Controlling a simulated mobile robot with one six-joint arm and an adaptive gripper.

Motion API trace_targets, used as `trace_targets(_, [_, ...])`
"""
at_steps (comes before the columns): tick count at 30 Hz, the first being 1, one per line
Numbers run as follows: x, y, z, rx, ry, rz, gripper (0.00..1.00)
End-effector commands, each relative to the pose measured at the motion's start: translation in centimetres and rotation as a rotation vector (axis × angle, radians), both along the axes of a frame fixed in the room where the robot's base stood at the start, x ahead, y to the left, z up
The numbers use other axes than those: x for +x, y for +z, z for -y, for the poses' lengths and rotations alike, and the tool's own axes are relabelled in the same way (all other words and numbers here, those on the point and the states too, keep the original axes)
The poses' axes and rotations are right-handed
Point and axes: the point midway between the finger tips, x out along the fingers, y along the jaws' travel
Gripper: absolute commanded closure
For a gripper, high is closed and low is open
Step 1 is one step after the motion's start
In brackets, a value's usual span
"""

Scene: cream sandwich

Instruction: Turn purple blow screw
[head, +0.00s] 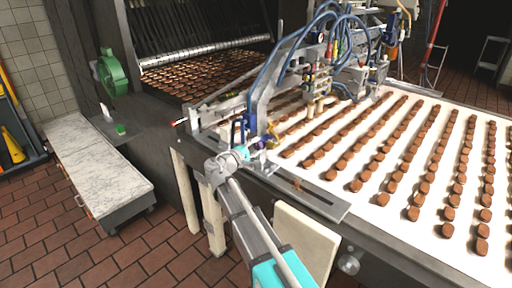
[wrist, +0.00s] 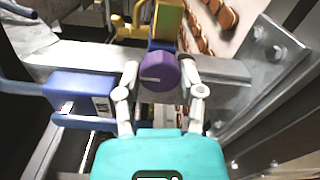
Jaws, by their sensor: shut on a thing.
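The purple blow screw (wrist: 158,72) is a round purple knob with a pale line on its face, below a block with a yellow side and a blue front. My gripper (wrist: 160,78) has one pale finger on each side of the knob and is shut on it. In the head view my gripper (head: 243,152) is at the near end of the metal machine frame. A small purple spot (head: 262,145) shows just right of it there; the contact itself is too small to make out.
A conveyor (head: 440,118) with rows of brown biscuits runs to the right. Blue hoses (head: 262,85) arch over the machine frame. A blue box (wrist: 92,92) sits left of the fingers, and a bolted steel bracket (wrist: 262,65) stands to their right.

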Motion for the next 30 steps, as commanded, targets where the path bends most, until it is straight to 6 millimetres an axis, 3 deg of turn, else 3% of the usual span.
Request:
trace_targets(15, [0.0, -0.06, -0.01, -0.332, 0.002, -0.261, 0.97])
trace_targets(30, [-0.01, -0.08, 0.01, -0.412, 0.001, -0.323, 0.97])
